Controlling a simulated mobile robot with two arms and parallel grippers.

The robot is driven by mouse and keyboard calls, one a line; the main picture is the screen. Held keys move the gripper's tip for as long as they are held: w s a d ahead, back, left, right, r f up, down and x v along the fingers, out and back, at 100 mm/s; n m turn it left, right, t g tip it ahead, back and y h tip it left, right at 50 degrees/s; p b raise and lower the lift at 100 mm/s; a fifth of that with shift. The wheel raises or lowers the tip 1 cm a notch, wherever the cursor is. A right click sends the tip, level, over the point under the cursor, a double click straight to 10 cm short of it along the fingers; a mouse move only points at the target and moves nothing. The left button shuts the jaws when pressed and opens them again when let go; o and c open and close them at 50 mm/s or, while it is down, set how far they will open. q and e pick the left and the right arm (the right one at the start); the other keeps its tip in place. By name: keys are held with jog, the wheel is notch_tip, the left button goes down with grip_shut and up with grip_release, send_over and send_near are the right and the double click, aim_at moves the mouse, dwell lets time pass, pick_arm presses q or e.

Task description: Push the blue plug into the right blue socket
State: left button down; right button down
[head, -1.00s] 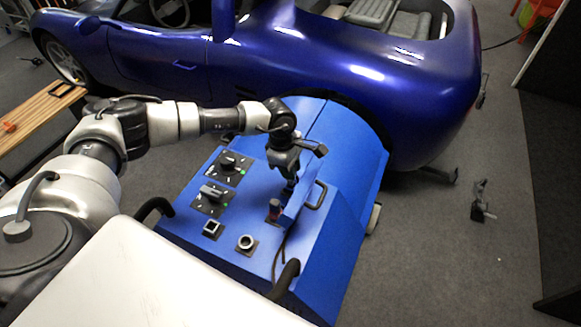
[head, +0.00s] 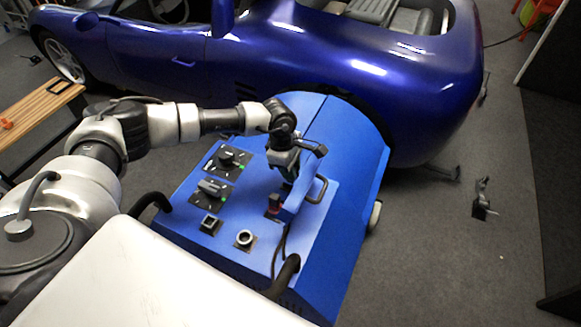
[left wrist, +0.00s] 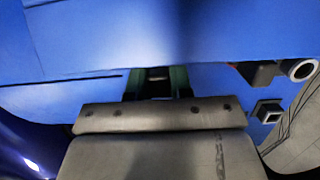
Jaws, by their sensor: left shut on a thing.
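My left gripper (head: 289,174) is over the far right part of the blue machine's sloping top, beside a raised blue panel. In the left wrist view its two greenish fingers (left wrist: 157,82) are shut on a small dark piece, which I take to be the blue plug (left wrist: 157,73). The plug is mostly hidden by the fingers, and its blue colour does not show. I cannot make out the right blue socket, or whether the plug touches it. My right gripper is not in view.
The blue machine (head: 330,225) carries two dark knobs (head: 227,158), a square fitting (head: 210,224), a round ringed fitting (head: 245,239) and a small red-and-dark part (head: 273,204). A dark handle (head: 317,188) stands right of the gripper. A blue car (head: 280,55) stands behind.

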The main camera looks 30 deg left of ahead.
pick_arm(q)
jog(key=shift+f, duration=0.2)
jog(key=c, duration=0.9)
grip_release()
jog(key=shift+c, duration=0.2)
jog(key=shift+r, duration=0.1)
jog(key=b+v, duration=0.2)
jog(key=v, duration=0.8)
jog(key=shift+r, duration=0.35)
